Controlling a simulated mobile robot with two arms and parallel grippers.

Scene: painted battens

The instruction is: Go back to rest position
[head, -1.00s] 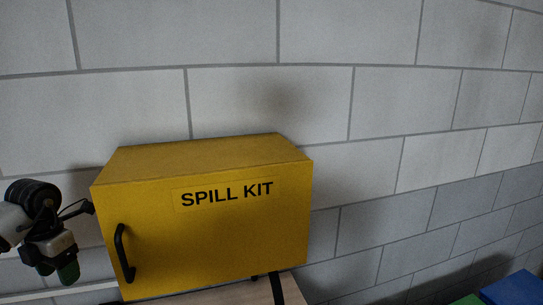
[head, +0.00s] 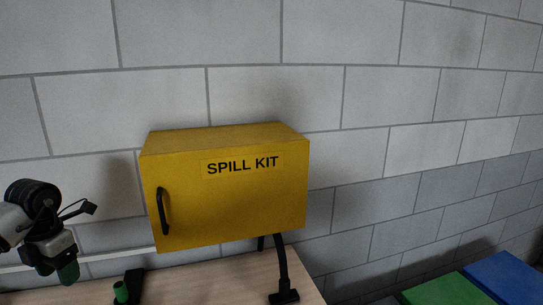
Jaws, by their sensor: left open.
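My left gripper (head: 56,268) hangs at the left edge of the head view, with a green end on one finger. It is open, pointing down, and apart from the yellow cabinet. The yellow cabinet (head: 235,210), marked SPILL KIT, stands to its right against the wall. Its front door is shut, with a black upright handle (head: 163,211) on the left side. My right gripper is not in view.
A light wooden tabletop (head: 215,280) lies below the cabinet. A black post with a foot (head: 283,270) stands at its right, and a small green and black item (head: 122,291) at its left. Green (head: 447,291) and blue (head: 507,275) surfaces show at lower right. A grey block wall closes the back.

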